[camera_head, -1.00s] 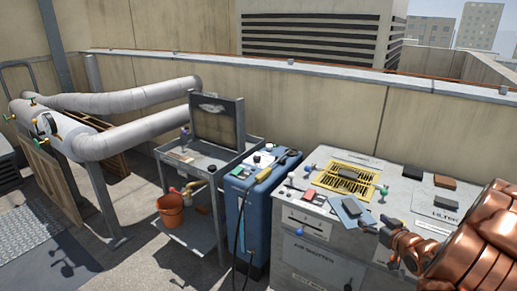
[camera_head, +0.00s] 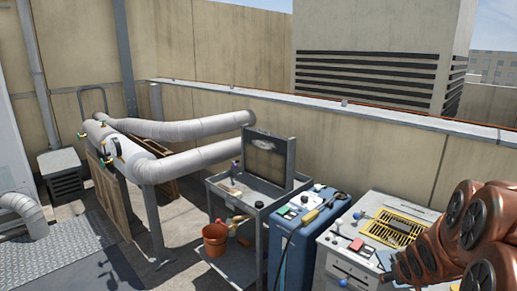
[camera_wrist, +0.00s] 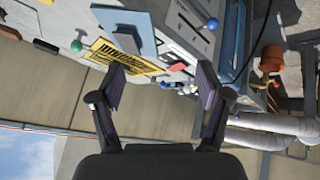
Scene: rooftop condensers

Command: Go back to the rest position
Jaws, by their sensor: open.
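My gripper (camera_wrist: 160,95) is open in the wrist view, its two fingers apart with nothing between them. The wrist view is turned over, with sky at the lower left. Beyond the fingers is the grey cabinet top (camera_wrist: 165,18) with a yellow grille (camera_wrist: 125,55), clear of the fingers. In the head view my copper-coloured arm fills the lower right corner and covers part of the grey cabinet (camera_head: 335,265); the gripper's fingers do not show there.
A blue case (camera_head: 292,250) stands left of the cabinet. A grey cart (camera_head: 250,205) beside it holds an upright filter panel (camera_head: 268,158), with an orange bucket (camera_head: 215,239) on its lower shelf. Insulated pipes (camera_head: 185,130) run behind. Open floor lies at the lower left.

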